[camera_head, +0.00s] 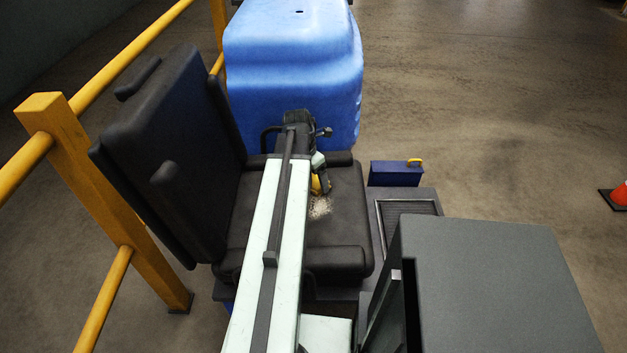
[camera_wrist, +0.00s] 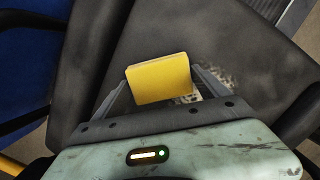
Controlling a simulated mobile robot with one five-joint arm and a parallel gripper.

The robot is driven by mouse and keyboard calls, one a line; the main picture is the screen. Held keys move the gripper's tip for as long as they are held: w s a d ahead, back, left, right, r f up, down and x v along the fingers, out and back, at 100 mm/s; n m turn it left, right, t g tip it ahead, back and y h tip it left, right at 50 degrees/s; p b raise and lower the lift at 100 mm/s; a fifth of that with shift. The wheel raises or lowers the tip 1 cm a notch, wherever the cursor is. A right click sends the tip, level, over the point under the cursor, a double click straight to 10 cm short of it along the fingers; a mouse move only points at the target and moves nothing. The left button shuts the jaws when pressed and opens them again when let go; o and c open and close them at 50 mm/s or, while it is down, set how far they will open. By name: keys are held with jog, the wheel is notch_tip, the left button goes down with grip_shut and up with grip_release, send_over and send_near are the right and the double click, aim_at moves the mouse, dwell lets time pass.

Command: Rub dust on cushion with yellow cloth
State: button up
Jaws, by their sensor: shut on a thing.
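The yellow cloth (camera_wrist: 160,79) looks like a folded block between the two fingers of my gripper (camera_wrist: 162,88), which is shut on it. In the head view the cloth (camera_head: 321,184) shows in part beside my arm, over the seat. The cushion (camera_head: 335,225) is the dark seat of a black chair. A pale, speckled dust patch (camera_head: 319,208) lies on it, just in front of the cloth in the head view. In the wrist view the dust (camera_wrist: 215,82) shows partly behind the right finger. I cannot tell whether the cloth touches the cushion.
The chair's tall backrest (camera_head: 170,150) and armrests stand at the left. A yellow railing (camera_head: 85,175) runs behind it. A large blue tank (camera_head: 293,70) is beyond the seat. A small blue box (camera_head: 395,174) and a grey cabinet (camera_head: 490,285) are at the right. Open floor lies farther right.

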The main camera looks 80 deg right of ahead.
aim_at(319, 188)
jog(key=shift+w+d, duration=0.25)
jog(key=shift+d, duration=1.65)
jog(key=shift+w+d, duration=0.2)
jog(key=shift+d, duration=1.65)
jog(key=shift+d, duration=0.15)
jog(key=shift+w+d+f, duration=0.1)
jog(key=shift+w+d, duration=0.1)
jog(key=shift+d, duration=1.55)
jog(key=shift+s+d, duration=0.1)
jog(key=shift+s, duration=0.85)
jog(key=shift+s+a, duration=0.2)
jog(key=shift+a, duration=1.9)
jog(key=shift+s+a, duration=0.2)
jog(key=shift+a, duration=1.6)
jog(key=shift+a, duration=0.1)
jog(key=shift+s+a, duration=0.25)
jog(key=shift+a, duration=1.6)
jog(key=shift+s+a, duration=0.2)
jog(key=shift+a, duration=1.65)
